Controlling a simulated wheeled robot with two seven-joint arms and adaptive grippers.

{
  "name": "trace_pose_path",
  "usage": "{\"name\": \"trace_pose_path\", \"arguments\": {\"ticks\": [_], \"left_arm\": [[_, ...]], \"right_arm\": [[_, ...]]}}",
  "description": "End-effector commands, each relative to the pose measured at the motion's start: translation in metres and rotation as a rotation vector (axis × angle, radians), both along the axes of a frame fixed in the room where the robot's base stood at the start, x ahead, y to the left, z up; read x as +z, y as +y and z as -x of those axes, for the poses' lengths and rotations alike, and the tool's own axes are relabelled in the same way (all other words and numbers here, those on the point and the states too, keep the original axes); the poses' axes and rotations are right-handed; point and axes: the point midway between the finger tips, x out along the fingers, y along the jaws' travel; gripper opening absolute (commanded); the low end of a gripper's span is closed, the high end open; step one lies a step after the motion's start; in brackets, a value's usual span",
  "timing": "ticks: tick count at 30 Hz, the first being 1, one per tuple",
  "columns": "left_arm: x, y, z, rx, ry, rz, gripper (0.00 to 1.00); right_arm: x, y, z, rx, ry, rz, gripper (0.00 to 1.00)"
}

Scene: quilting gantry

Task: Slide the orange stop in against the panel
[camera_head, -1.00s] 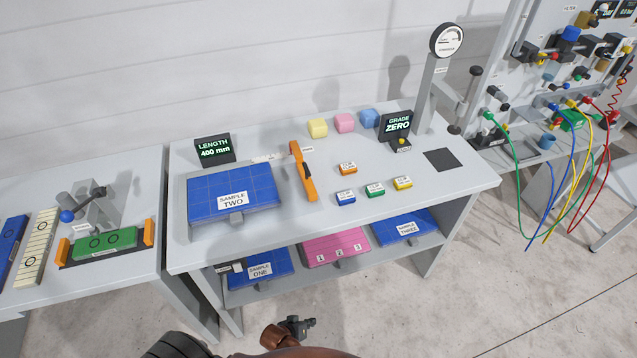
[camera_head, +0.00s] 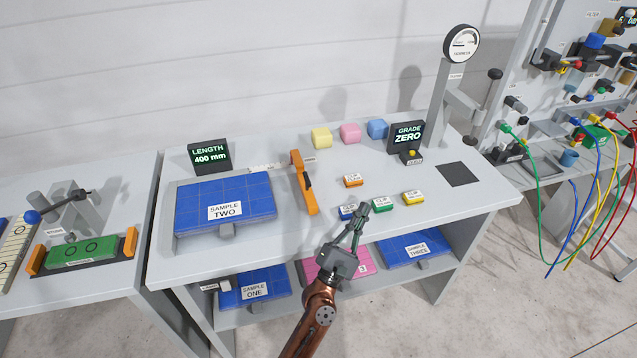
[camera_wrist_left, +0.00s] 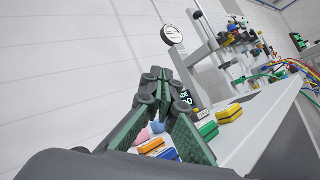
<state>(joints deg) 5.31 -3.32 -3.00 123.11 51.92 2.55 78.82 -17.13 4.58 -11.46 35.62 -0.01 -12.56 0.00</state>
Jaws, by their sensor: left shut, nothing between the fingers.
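The orange stop (camera_head: 304,182) stands upright on the table, with a dark part on its right side. The blue panel (camera_head: 225,190) marked SAMPLE TWO lies to its left, with a strip of bare table between them. A white scale strip (camera_head: 262,166) runs behind, from the length display to the stop. My left gripper (camera_head: 362,208) is shut and empty, at the table's front edge by the blue and green clips, right of and nearer than the stop. Its fingers (camera_wrist_left: 155,85) meet at the tips in the left wrist view. My right gripper is out of view.
Blue (camera_head: 347,212), green (camera_head: 382,205), yellow (camera_head: 413,197) and orange (camera_head: 353,180) clips lie right of the stop. A LENGTH display (camera_head: 209,156) reads 400 mm. A GRADE display (camera_head: 405,137) reads ZERO.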

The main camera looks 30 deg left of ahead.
Motion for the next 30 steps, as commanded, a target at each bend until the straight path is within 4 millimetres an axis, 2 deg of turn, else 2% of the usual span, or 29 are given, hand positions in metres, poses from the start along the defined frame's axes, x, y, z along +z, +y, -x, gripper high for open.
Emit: {"name": "trace_pose_path", "arguments": {"ticks": [1,3,6,8,10,12,15,18,23,26,30], "left_arm": [[0.022,0.01,-0.006,-0.017,-0.074,0.169,0.0],[0.046,0.031,-0.011,-0.05,-0.193,0.45,0.0],[0.062,0.063,-0.017,-0.111,-0.382,0.884,0.0],[0.06,0.077,-0.021,-0.146,-0.495,1.135,0.0],[0.05,0.087,-0.027,-0.175,-0.622,1.401,0.0],[0.035,0.09,-0.032,-0.191,-0.737,1.628,0.0],[0.014,0.084,-0.037,-0.19,-0.873,1.874,0.0],[-0.002,0.074,-0.041,-0.178,-0.967,2.029,0.0],[-0.013,0.07,-0.043,-0.161,-1.034,2.125,0.0],[-0.014,0.079,-0.047,-0.16,-1.038,2.126,0.0],[-0.014,0.101,-0.057,-0.161,-1.038,2.123,0.0]], "right_arm": [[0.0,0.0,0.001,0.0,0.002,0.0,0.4],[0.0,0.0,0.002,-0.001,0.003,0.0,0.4],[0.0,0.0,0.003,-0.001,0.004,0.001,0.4],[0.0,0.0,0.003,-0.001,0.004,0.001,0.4],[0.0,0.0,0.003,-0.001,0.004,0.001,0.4],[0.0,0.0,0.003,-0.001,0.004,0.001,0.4],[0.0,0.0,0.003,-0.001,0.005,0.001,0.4],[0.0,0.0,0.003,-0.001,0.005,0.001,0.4],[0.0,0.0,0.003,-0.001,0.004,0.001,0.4],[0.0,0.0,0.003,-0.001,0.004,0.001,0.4],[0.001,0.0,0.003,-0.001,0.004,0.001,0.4]]}}
